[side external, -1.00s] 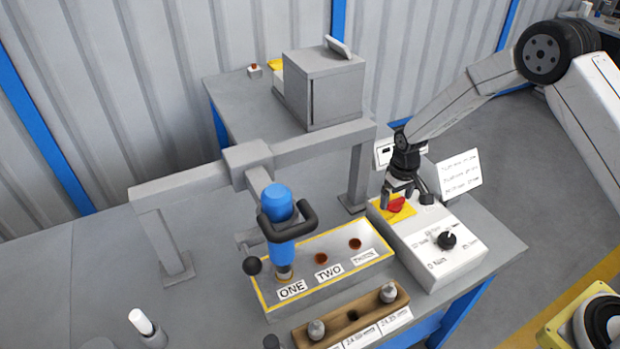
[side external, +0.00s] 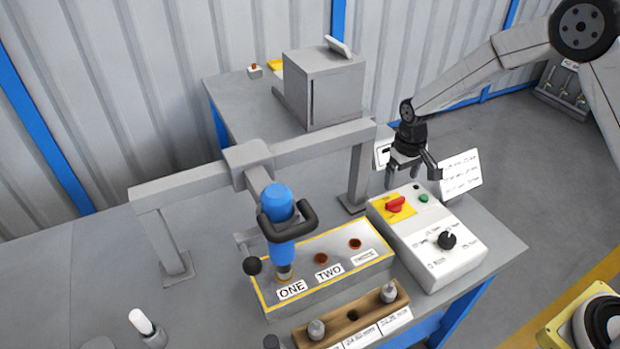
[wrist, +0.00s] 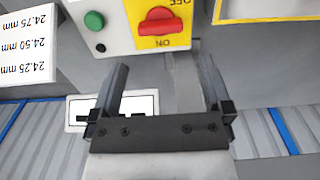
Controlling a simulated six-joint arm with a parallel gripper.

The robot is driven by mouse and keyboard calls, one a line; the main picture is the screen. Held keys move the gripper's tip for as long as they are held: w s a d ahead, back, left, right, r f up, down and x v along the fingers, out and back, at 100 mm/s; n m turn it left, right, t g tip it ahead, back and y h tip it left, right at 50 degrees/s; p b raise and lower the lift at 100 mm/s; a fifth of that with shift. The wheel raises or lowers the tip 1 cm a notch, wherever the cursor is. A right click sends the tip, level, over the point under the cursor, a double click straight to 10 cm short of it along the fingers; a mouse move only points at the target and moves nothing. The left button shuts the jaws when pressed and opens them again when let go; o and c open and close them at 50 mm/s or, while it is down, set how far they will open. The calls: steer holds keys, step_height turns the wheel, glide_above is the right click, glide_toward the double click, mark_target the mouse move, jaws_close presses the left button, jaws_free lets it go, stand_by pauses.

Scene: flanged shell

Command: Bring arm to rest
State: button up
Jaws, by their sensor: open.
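My gripper (side external: 412,177) is open and empty. It hangs above the table just behind the control box (side external: 445,262), apart from it. In the wrist view my gripper (wrist: 162,80) has its two fingers spread wide with nothing between them. The control box carries a red rotary switch (side external: 396,204) on a yellow plate, which also shows in the wrist view (wrist: 160,22) with OFF and ON labels. A green button (side external: 423,198) sits beside it, and a black knob (side external: 446,240) is nearer the front.
A blue tool (side external: 277,215) hangs from a grey gantry (side external: 315,145) over a yellow-edged block (side external: 330,282) marked ONE and TWO. A wooden gauge rack (side external: 350,315) stands in front. A white text card (side external: 461,175) stands right of my gripper. A grey cabinet (side external: 325,90) is behind.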

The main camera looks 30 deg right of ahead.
steer(key=s+r+t, duration=0.1)
steer(key=s+r, duration=0.3)
steer(key=s, duration=0.6)
steer(key=s+r+t, duration=0.1)
steer(key=s+r, duration=0.4)
steer(key=s, duration=0.5)
steer(key=shift+s+a+t, duration=0.2)
steer(key=shift+a+t, duration=0.1)
steer(key=shift+r, duration=0.1)
